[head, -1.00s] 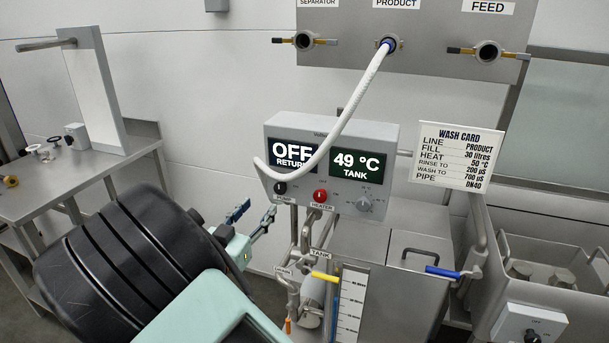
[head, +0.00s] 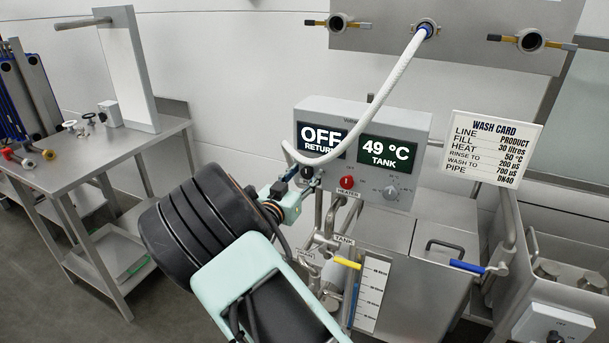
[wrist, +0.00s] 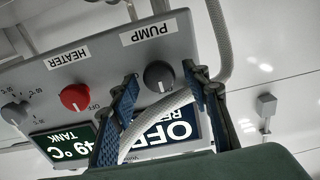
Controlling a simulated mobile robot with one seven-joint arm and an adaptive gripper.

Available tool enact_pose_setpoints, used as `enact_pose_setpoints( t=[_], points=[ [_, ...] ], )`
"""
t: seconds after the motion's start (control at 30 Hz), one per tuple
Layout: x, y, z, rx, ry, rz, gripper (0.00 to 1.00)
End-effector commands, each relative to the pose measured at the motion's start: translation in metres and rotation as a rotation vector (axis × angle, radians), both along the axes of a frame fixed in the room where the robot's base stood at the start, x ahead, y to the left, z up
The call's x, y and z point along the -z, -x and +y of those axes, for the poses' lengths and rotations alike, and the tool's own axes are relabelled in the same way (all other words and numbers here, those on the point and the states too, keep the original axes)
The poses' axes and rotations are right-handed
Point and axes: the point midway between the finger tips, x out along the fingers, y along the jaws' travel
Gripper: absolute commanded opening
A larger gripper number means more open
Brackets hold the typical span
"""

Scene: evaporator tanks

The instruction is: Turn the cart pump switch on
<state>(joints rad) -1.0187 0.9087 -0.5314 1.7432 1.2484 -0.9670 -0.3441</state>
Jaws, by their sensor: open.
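The cart's control box (head: 415,123) carries a black pump switch (wrist: 158,75) under the PUMP label, seen upside down in the wrist view. In the head view the switch (head: 307,172) is partly hidden by my gripper. The display (head: 322,138) reads OFF, RETURN. My gripper (wrist: 159,77) is open, with one blue-padded finger on each side of the switch in the wrist view. I cannot tell if the fingers touch it. In the head view my gripper (head: 303,180) is at the box's lower left corner. A white hose (wrist: 150,125) crosses between the fingers.
The red heater switch (head: 347,182) and a grey temperature dial (head: 390,192) are to the right of the pump switch. The white hose (head: 395,80) hangs down across the box front. A wash card (head: 492,148) is at the right. Pipes and a yellow-handled valve (head: 347,263) are below.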

Motion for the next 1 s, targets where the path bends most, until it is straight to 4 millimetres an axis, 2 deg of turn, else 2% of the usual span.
enact_pose_setpoints(
  t=[0.2,0.57,1.0],
  points=[
    [-0.0002,-0.0002,-0.0002,0.0,0.0,0.0,0.42],
    [-0.0004,0.0001,-0.0002,0.0,0.0,-0.001,0.03],
    [0.003,0.0,-0.0014,0.002,-0.097,-0.036,0.02]
  ],
)
